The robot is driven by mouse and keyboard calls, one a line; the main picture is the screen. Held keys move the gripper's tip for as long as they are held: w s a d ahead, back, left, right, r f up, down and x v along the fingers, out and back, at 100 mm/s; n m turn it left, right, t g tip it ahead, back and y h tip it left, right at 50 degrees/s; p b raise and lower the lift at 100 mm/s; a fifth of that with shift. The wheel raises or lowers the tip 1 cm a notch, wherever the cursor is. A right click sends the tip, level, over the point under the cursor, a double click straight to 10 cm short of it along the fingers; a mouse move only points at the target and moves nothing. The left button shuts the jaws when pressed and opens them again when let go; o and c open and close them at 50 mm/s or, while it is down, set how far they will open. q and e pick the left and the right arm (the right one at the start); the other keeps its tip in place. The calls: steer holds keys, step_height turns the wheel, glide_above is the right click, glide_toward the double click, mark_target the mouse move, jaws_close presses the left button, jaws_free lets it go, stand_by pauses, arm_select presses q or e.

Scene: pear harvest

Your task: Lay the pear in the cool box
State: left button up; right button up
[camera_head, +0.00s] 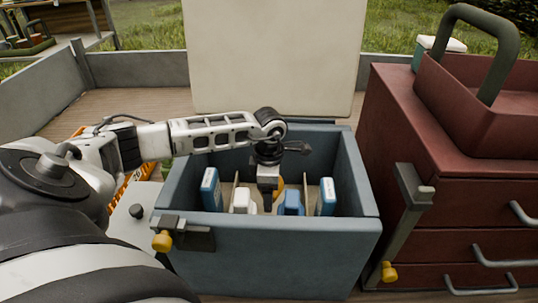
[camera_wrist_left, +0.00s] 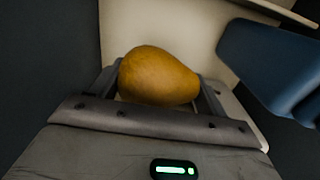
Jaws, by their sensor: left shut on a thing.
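The pear (camera_wrist_left: 158,76) is yellow-orange and sits between the two fingers of my left gripper (camera_wrist_left: 160,92) in the left wrist view. In the head view my left gripper (camera_head: 268,192) reaches down into the open blue cool box (camera_head: 270,250). A small part of the pear (camera_head: 279,187) shows beside the gripper, inside the box. The gripper hides most of the pear there, and I cannot tell whether the pear touches the box floor. My right gripper is not in view.
Blue and white packs stand in the box, including a blue one at left (camera_head: 210,190) and one at right (camera_head: 326,196). Thin dividers split the inside. A pale raised lid (camera_head: 272,55) stands behind. A red drawer cabinet (camera_head: 450,215) with a red tray (camera_head: 480,105) is at right.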

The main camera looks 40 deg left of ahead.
arm_select(q)
steer(key=shift+f, duration=2.3)
steer(key=shift+f, duration=0.2)
steer(key=o, duration=1.1)
steer(key=shift+r, duration=0.1)
step_height(320, 180, up, 12)
steer(key=shift+r, duration=0.1)
